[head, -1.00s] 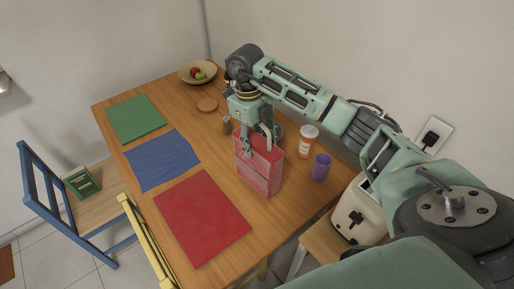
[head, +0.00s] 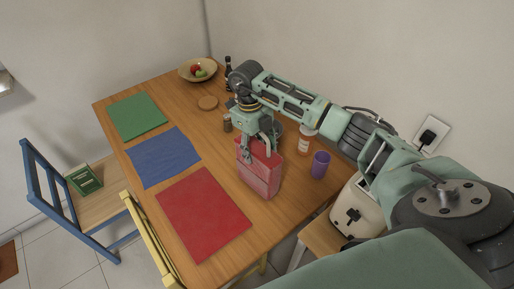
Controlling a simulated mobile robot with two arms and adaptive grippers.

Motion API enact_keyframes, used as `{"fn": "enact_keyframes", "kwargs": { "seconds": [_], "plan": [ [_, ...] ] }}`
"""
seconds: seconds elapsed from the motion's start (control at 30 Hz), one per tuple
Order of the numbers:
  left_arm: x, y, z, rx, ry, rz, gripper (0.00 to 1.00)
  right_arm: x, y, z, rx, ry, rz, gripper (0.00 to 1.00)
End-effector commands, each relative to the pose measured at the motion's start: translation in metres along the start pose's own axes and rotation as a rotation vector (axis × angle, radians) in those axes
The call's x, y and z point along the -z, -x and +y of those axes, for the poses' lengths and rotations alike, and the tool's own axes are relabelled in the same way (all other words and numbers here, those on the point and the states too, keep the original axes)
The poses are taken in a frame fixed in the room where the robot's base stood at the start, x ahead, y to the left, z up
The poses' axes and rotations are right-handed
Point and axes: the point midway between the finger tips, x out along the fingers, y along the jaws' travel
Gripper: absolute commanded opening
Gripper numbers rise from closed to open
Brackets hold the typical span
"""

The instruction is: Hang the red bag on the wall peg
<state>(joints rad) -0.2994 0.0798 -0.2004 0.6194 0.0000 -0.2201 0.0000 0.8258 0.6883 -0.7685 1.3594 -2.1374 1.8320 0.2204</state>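The red bag (head: 260,176) stands upright on the wooden table, right of the red mat. My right gripper (head: 260,152) points down at the bag's top edge. Its two fingers are spread apart, one in front of the bag's upper part and one farther back. Whether a finger touches the bag I cannot tell, and the bag's handle is not clear. No wall peg shows in the head view. My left gripper is not in view.
A purple cup (head: 320,165) and an orange-and-white jar (head: 305,141) stand right of the bag. Red (head: 204,212), blue (head: 163,158) and green (head: 137,116) mats lie left. A fruit bowl (head: 185,74) and dark bottle (head: 228,72) stand at the back.

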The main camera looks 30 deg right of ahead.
Motion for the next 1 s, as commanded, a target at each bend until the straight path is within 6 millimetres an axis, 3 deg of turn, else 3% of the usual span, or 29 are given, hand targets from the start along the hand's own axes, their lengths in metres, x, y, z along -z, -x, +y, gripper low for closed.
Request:
{"fn": "enact_keyframes", "kwargs": {
  "seconds": [0.5, 0.8, 1.0],
  "plan": [
    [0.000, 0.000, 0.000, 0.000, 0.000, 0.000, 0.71, -0.001, 0.002, 0.001, -0.002, 0.001, -0.002, 0.65],
    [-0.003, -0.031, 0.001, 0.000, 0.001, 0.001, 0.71, -0.001, 0.052, 0.003, 0.001, 0.001, -0.006, 0.65],
    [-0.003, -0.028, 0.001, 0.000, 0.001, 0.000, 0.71, 0.001, 0.076, 0.003, 0.000, -0.001, -0.001, 0.65]
  ]
}}
